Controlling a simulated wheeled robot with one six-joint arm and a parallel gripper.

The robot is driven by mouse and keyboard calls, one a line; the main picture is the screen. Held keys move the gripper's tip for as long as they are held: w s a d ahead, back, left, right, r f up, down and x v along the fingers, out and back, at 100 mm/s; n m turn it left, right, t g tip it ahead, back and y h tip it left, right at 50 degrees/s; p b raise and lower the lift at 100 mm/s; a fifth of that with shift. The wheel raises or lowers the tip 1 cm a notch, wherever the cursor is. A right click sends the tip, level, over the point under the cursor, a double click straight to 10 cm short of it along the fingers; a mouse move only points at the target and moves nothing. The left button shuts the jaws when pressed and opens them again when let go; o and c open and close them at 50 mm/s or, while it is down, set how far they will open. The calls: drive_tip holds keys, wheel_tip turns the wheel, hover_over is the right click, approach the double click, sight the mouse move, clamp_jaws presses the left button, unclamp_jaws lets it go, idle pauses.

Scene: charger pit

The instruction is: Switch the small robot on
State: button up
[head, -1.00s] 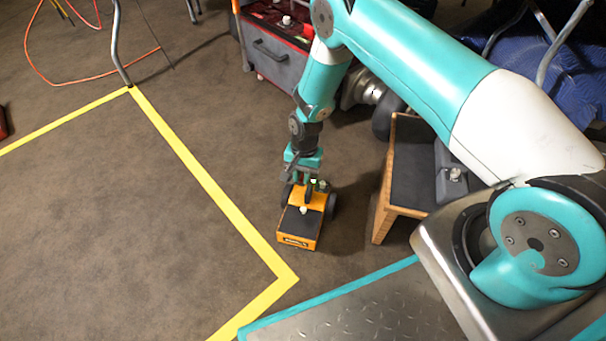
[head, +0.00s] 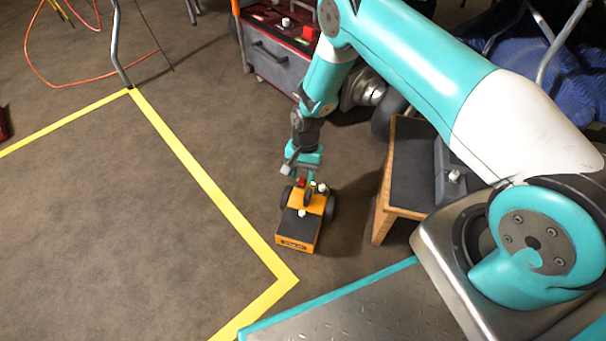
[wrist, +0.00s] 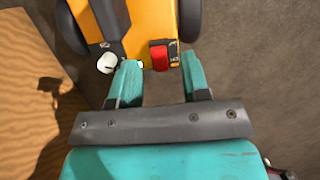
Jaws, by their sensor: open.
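The small robot (head: 300,228) is an orange box with a black top and dark wheels, standing on the brown floor. It also shows at the top of the wrist view (wrist: 150,20). On its end nearest my gripper is a red rocker switch (wrist: 160,56) with small markings beside it. A white round knob (wrist: 107,63) sits to the left of the switch. My gripper (wrist: 160,80) is open and empty, with the switch just beyond and between its two teal fingertips. The left fingertip is close to the white knob; I cannot tell whether they touch.
A wooden step with a dark top (head: 408,165) stands right of the small robot, its wood side near my gripper. A grey and red tool cart (head: 277,62) stands behind. Yellow floor tape (head: 200,175) runs at left. The floor left of the small robot is clear.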

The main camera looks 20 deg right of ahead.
drive_tip(key=p+v, duration=0.7)
drive_tip(key=v, duration=0.9)
drive_tip(key=shift+r, duration=0.2)
drive_tip(key=s+a+r+n+t+y+p, duration=0.1)
drive_tip(key=s+a+r+n+p, duration=0.2)
drive_tip(key=r, duration=1.1)
drive_tip(key=s+a+r+n, duration=0.3)
drive_tip(key=s+r+n, duration=0.1)
drive_tip(key=r, duration=0.9)
drive_tip(key=s+r+n+t+y+p, duration=0.1)
drive_tip(key=s+r+n, duration=0.3)
drive_tip(key=s+r, duration=0.45)
drive_tip(key=s+r+n+p, duration=0.25)
drive_tip(key=s+r, duration=0.35)
drive_tip(key=s, duration=0.6)
wheel_tip(320, 180, up, 38)
drive_tip(key=p, duration=3.7)
drive_tip(key=shift+s+a+n, duration=0.2)
drive_tip(key=shift+a+n, duration=0.15)
